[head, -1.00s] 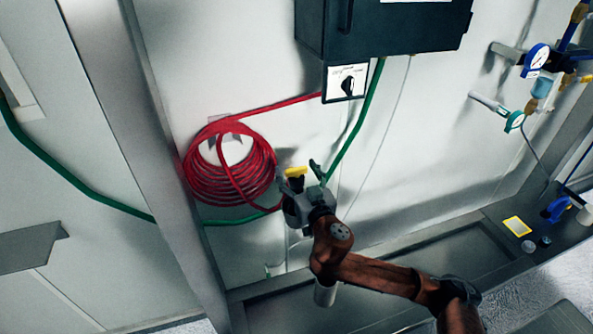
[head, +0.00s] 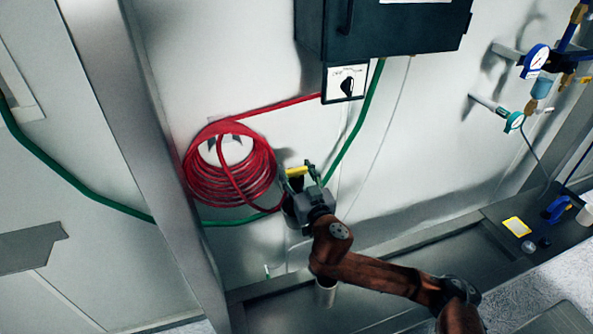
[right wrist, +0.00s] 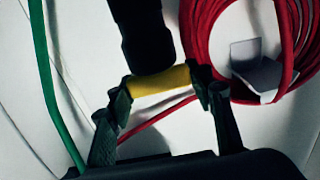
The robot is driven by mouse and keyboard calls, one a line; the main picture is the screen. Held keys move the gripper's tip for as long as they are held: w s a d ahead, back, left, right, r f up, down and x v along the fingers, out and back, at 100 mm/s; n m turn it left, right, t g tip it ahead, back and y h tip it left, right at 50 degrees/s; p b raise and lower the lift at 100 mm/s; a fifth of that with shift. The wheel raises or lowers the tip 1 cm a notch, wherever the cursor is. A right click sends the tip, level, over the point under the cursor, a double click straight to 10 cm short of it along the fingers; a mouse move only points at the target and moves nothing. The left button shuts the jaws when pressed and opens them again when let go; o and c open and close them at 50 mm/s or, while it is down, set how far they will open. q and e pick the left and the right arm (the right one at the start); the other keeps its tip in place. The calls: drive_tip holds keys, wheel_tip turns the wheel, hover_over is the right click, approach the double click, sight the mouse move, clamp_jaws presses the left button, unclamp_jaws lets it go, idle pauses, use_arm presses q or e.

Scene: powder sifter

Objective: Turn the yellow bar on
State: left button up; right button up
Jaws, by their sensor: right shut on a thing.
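The yellow bar (head: 297,170) is a short bar at the wall, just right of the red hose coil. It also shows in the right wrist view (right wrist: 160,80), where it lies crosswise between the fingers below a dark cylindrical part (right wrist: 142,35). My right gripper (head: 298,172) is shut on the yellow bar, with a finger at each end of it; in the right wrist view the fingertips (right wrist: 160,82) meet both ends. My left gripper is in neither view.
A red hose coil (head: 228,178) hangs on the wall beside the gripper. A green hose (head: 352,133) runs close on the right. A dark cabinet (head: 385,30) with a knob panel (head: 345,83) is above. Gauges (head: 537,58) are at the far right.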

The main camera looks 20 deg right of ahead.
drive_tip(key=shift+a+m+h+p, duration=0.1)
drive_tip(key=shift+m+h+p, duration=0.8)
drive_tip(key=shift+h, duration=0.3)
drive_tip(key=shift+m+g+h, duration=0.3)
drive_tip(key=shift+m+h, duration=0.7)
drive_tip(key=shift+h, duration=0.6)
drive_tip(key=shift+f+m+g+h, duration=0.1)
drive_tip(key=shift+m+g+h, duration=0.35)
drive_tip(key=shift+h, duration=0.45)
drive_tip(key=m+g+h+b, duration=0.1)
drive_tip(key=m+h, duration=0.1)
drive_tip(key=h, duration=0.1)
drive_tip(key=shift+w+f+g, duration=0.1)
drive_tip(key=shift+g, duration=0.15)
drive_tip(key=shift+m+g+h+b, duration=0.5)
drive_tip(key=shift+m+g+h, duration=0.1)
drive_tip(key=shift+m+h, duration=0.3)
drive_tip(key=shift+r+m+g+h, duration=0.2)
drive_tip(key=shift+m+g+h, duration=0.05)
drive_tip(key=shift+g+h, duration=0.05)
